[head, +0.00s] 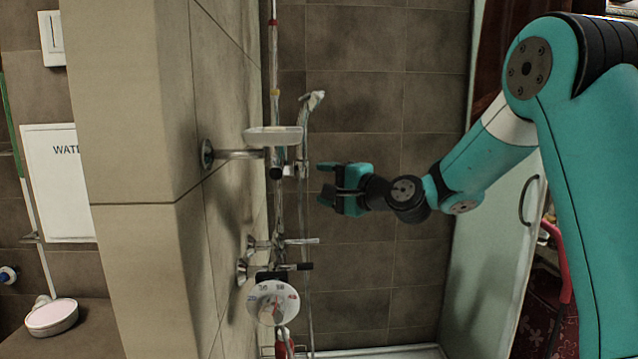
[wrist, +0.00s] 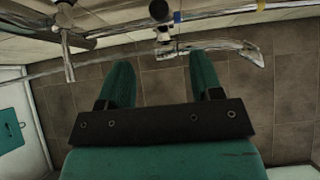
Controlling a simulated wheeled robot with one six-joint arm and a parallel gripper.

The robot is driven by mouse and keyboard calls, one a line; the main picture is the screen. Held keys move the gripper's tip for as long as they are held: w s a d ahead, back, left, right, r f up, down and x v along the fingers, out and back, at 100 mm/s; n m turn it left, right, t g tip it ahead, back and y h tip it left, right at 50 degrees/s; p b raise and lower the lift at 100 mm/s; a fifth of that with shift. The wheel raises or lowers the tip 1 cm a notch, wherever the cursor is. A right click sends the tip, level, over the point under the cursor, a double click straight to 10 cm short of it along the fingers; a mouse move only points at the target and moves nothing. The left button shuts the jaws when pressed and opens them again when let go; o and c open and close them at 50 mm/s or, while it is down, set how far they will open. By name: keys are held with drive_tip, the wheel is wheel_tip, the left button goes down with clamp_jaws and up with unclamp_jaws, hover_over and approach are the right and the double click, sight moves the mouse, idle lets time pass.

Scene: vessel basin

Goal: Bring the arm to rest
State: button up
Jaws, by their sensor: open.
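My gripper (head: 326,183) is at the end of my teal arm, which reaches in from the right in the head view. Its fingers point left toward the shower pipes. In the wrist view its two teal fingers (wrist: 163,85) are apart with nothing between them. The fingertips look near the shower rail and hand shower (head: 313,98), but I cannot tell the exact gap. My arm is stretched out, with the elbow high at the right.
A soap dish (head: 272,136) on a wall bracket, mixer handles (head: 298,241) and a round dial (head: 273,303) stick out from the tiled wall left of my gripper. A glass door (head: 495,250) stands behind my arm. Open space lies below my gripper.

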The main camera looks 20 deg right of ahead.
drive_tip(key=s+a+f+n+g+y, duration=0.1)
drive_tip(key=s+a+f+n+g, duration=0.3)
drive_tip(key=s+a+n+g, duration=0.7)
drive_tip(key=s+f+n+g+h, duration=0.2)
drive_tip(key=s+f+n, duration=0.1)
drive_tip(key=s, duration=0.9)
drive_tip(key=s+f+n+g+h+p, duration=0.1)
drive_tip(key=s+f+n+g+h, duration=0.2)
drive_tip(key=s, duration=0.9)
drive_tip(key=n, duration=0.2)
drive_tip(key=shift+a+n, duration=0.3)
drive_tip(key=shift+a, duration=0.1)
drive_tip(key=shift+s+r, duration=0.4)
drive_tip(key=shift+s, duration=0.4)
drive_tip(key=shift+a, duration=0.1)
